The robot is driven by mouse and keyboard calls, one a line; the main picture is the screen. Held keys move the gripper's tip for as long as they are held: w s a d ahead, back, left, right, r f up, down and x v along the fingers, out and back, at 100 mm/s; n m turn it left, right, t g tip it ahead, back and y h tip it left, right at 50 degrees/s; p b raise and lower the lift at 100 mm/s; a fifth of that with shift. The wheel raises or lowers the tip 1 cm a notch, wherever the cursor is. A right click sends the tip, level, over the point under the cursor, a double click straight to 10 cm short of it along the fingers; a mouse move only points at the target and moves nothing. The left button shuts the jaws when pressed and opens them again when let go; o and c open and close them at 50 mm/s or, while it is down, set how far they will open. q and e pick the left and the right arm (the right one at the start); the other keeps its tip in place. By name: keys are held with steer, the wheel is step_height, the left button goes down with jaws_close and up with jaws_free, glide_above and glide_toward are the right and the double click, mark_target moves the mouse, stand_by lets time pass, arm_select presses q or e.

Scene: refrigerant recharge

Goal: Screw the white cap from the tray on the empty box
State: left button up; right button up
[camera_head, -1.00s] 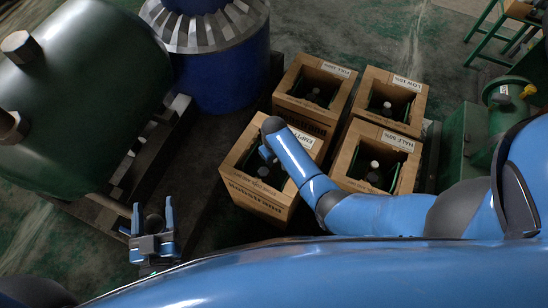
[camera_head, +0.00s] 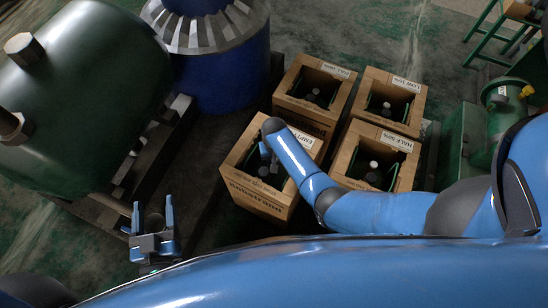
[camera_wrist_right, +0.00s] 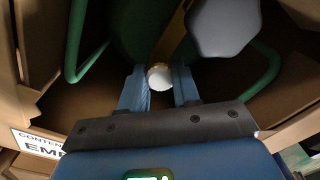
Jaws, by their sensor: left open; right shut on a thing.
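The empty box (camera_head: 262,207) is an open wooden crate with an "EMPTY" label, in the middle of the head view. A dark green cylinder with green handles (camera_wrist_right: 264,68) and a grey hexagonal top (camera_wrist_right: 225,24) stands in it. My right gripper (camera_wrist_right: 160,78) reaches down into this box and is shut on the white cap (camera_wrist_right: 159,79). A brass-coloured part (camera_wrist_right: 171,38) shows right behind the cap; I cannot tell whether the cap is threaded on it. In the head view my right arm partly hides this. My left gripper (camera_head: 153,206) is open and empty at lower left. No tray is in view.
Three similar boxes stand close by: the full one (camera_head: 287,104), the low one (camera_head: 367,115) and the half one (camera_head: 347,172). A green tank (camera_head: 85,95) and a blue drum (camera_head: 222,75) stand to the left. Green machinery (camera_head: 462,150) stands at the right.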

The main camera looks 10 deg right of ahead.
steer(key=shift+m, duration=1.1)
steer(key=shift+m+p, duration=0.3)
steer(key=shift+m, duration=0.4)
steer(key=o, duration=1.1)
steer(key=shift+m, duration=0.3)
steer(key=shift+r, duration=0.1)
